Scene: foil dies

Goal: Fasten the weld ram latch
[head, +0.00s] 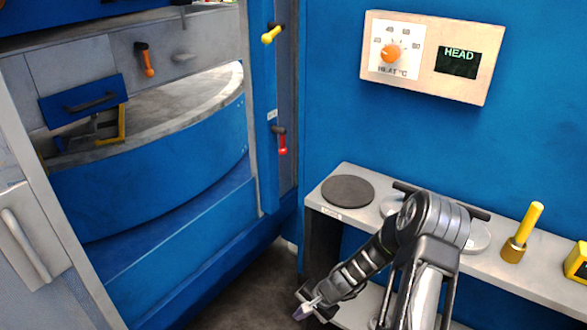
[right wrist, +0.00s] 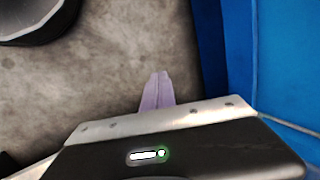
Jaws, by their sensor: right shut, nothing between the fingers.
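Several small lever handles show on the blue machine in the head view, and I cannot tell which is the weld ram latch. A yellow-gripped lever (head: 271,34) sits high on the blue post. A red-gripped lever (head: 282,141) hangs down lower on the same post. An orange-gripped lever (head: 147,62) hangs on the grey panel to the left. My right gripper (head: 303,312) is low in front of the shelf, well below and apart from these levers. Its pale fingers (right wrist: 158,90) are together and empty in the right wrist view. My left gripper is out of view.
A grey shelf (head: 333,205) holds a dark round disc (head: 348,190), a yellow-handled tool (head: 522,232) and a yellow block (head: 577,262). A heat control box (head: 430,88) is on the blue wall. Bare floor (right wrist: 100,85) lies below my right gripper, with a blue wall (right wrist: 285,60) to its right.

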